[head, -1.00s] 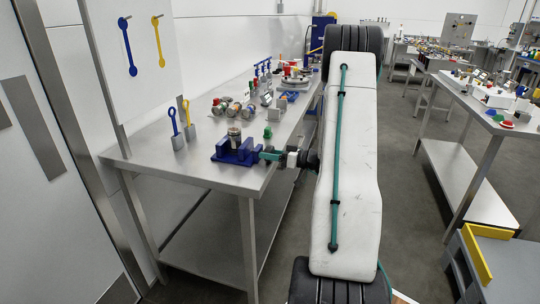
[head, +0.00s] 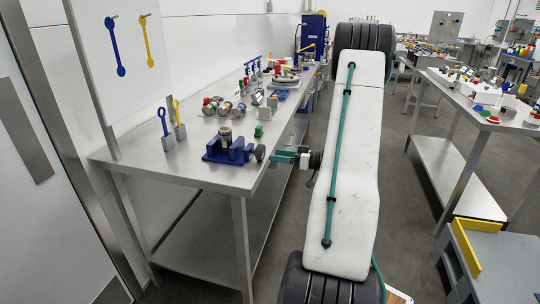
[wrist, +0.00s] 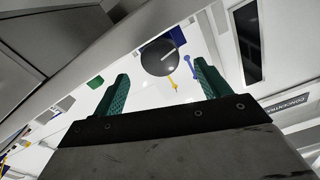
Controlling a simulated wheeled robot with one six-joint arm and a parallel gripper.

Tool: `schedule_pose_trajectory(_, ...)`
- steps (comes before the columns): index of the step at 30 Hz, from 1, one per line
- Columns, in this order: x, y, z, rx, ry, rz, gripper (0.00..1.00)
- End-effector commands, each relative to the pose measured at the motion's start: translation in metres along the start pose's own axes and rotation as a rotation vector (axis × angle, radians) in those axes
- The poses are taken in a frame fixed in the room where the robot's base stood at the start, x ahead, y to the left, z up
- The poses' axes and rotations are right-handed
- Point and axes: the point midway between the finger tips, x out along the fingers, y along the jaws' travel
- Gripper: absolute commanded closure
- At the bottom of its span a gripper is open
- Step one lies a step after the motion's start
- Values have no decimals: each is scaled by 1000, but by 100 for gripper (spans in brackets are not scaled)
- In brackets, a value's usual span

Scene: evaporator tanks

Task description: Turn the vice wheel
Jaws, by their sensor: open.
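The blue vice (head: 215,152) stands on the near right part of the steel table, with a metal cylinder (head: 225,136) upright in it. Its dark round wheel (head: 260,153) faces right toward the table's edge. In the wrist view the wheel (wrist: 160,58) shows as a dark disc, with a bit of the blue vice behind it. My gripper (head: 280,157) is open and empty, just right of the wheel and apart from it. In the wrist view its two green fingers (wrist: 160,72) stand wide apart, with the wheel seen between and beyond their tips.
Blue (head: 164,122) and yellow (head: 178,118) padlock-like pieces stand behind the vice at left. A green piece (head: 258,131) and several cylinders (head: 225,106) lie further back. The table's right edge (head: 262,182) runs below my gripper. Bare table lies left of the vice.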

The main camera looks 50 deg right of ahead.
Motion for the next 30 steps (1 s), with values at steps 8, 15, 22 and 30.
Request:
schedule_pose_trajectory(8, -7, 0, 0, 0, -1, -1, 24)
schedule_pose_trajectory(15, -6, 0, 1, -98, -1, 0, 24)
schedule_pose_trajectory(22, -1, 1, 2, -305, -1, -2, 24)
schedule_pose_trajectory(30, 39, 0, 2, -307, -1, -4, 24)
